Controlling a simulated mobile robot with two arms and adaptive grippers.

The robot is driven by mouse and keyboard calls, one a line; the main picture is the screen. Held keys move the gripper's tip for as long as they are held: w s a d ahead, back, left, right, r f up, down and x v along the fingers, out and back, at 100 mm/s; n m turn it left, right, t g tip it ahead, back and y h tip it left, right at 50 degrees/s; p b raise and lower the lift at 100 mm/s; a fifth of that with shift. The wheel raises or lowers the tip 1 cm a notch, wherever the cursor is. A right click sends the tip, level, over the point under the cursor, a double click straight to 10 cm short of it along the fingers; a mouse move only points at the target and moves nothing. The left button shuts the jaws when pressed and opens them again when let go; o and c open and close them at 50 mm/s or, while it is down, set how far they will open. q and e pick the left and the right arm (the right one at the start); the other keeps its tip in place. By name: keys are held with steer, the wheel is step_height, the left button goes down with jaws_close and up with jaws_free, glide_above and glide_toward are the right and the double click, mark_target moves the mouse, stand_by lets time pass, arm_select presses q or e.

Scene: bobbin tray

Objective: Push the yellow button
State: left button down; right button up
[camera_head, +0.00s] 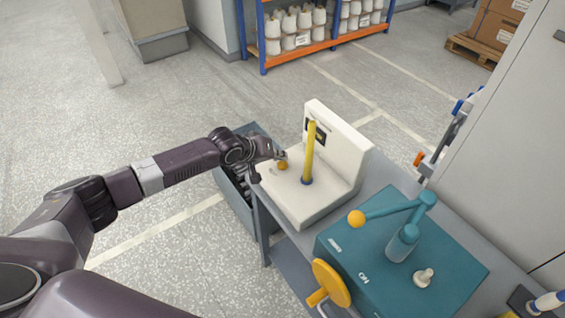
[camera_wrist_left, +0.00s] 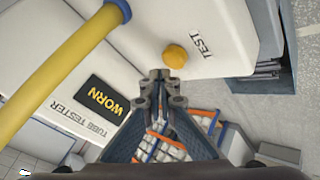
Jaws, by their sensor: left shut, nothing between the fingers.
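The yellow button (camera_head: 282,165) sits on the flat base of the white tube tester (camera_head: 322,205), near its left side. In the left wrist view the yellow button (camera_wrist_left: 175,56) lies beside the printed word TEST. My left gripper (camera_head: 279,154) is shut and empty, and its tips are close to the button. In the left wrist view the gripper's fingertips (camera_wrist_left: 160,74) appear just below and left of the button, with a small gap in the picture. I cannot tell whether they touch it. My right gripper is not in view.
A yellow tube (camera_head: 309,150) stands upright in the tester, right of the button. A teal machine (camera_head: 400,260) with a lever and a yellow handwheel (camera_head: 331,283) stands to the right on the same bench. A grey bin (camera_head: 236,195) is left of the bench. Shelves of bobbins stand behind.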

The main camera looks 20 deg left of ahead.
mark_target(280, 164)
arm_select(q)
steer(key=shift+r+p, duration=2.4)
steer(key=shift+r, duration=0.2)
steer(key=shift+f, duration=0.1)
